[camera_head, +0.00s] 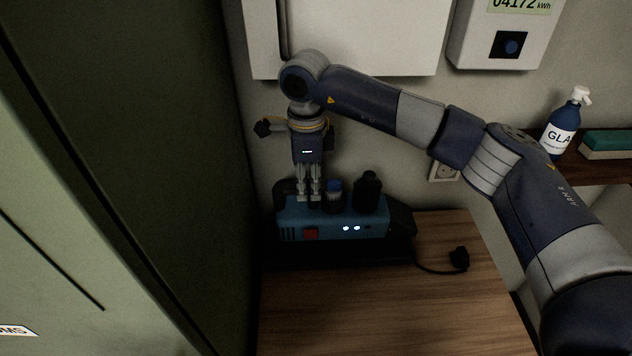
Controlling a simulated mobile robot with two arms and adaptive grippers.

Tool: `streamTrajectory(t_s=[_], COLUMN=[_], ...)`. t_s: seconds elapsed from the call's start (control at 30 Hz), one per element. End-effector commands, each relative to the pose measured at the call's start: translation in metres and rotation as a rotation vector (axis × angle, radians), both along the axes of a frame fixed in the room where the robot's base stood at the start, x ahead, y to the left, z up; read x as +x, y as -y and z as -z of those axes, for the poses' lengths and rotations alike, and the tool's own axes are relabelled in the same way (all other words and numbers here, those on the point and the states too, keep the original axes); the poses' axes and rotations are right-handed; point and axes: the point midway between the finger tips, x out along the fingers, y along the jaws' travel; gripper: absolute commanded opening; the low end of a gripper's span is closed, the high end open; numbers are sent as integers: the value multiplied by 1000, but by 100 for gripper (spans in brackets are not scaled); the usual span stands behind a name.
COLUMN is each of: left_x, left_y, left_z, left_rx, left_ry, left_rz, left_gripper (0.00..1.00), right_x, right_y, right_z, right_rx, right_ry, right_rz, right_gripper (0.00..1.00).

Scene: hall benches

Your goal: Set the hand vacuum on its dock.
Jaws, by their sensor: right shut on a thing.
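The hand vacuum (340,226) is a teal body with a red button, two small lit lights and a dark nozzle at its right end. It lies lengthwise at the back of the wooden bench. Below it is a dark, low base, probably the dock (310,252); whether the vacuum rests on it or is just above it, I cannot tell. My right gripper (315,197) points down from above, shut on the vacuum near the left part of its top. My left gripper is not in view.
A green cabinet (150,180) closes off the left. The bench's front (390,310) is clear.

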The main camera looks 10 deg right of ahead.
Motion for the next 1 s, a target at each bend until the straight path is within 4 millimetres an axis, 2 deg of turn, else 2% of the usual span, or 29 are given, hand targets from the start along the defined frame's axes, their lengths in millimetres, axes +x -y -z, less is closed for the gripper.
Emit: streamTrajectory(t_s=[0.13, 0.3, 0.4, 0.7, 1.0], left_x=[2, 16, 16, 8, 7], left_y=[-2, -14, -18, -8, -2], left_z=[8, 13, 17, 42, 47], left_rx=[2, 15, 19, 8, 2], left_ry=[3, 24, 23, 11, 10], left_rz=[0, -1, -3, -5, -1], left_gripper=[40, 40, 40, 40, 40], right_x=[-1, -1, -1, 0, 0], right_y=[-3, -2, -2, -2, -2], right_z=[16, 31, 39, 65, 70], right_rx=[1, -1, -1, 0, 0], right_ry=[-1, -2, -2, 0, 1], right_rz=[-7, -4, -4, -4, -4], right_gripper=[0, 0, 0, 0, 0])
